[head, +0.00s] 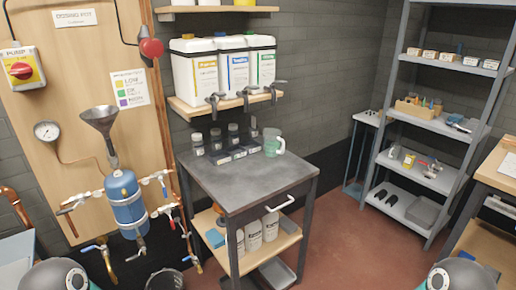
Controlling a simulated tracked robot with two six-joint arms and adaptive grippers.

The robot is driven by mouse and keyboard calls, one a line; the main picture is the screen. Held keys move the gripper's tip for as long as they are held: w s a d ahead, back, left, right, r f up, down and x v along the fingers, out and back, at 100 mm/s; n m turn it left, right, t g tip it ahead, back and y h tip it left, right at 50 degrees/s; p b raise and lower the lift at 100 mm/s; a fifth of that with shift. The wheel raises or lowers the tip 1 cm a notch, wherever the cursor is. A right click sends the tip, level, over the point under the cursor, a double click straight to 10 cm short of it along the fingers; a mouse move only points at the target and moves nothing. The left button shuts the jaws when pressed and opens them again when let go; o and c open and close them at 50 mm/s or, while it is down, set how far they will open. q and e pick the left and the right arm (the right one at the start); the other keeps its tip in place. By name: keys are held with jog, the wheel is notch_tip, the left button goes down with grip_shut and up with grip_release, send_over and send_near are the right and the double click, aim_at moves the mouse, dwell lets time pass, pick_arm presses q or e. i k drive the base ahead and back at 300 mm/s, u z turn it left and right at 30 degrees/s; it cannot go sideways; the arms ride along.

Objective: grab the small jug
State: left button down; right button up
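A small green, see-through jug (271,143) with a pale handle on its right side stands upright near the back right corner of the dark-topped work table (245,182). Nothing touches it from the front. Rounded grey parts of my own arms show at the bottom left and bottom right corners. Neither of my grippers is in view.
Large white canisters with taps (245,94) sit on a shelf above. The table's front is clear. A grey shelving rack (436,125) stands right.

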aim_at(272, 137)
jog(key=z, duration=0.15)
jog(key=i, duration=0.95)
jog(key=z, duration=0.05)
jog(key=k, duration=1)
jog(key=u, duration=0.7)
jog(key=i, duration=1)
jog(key=z, duration=0.05)
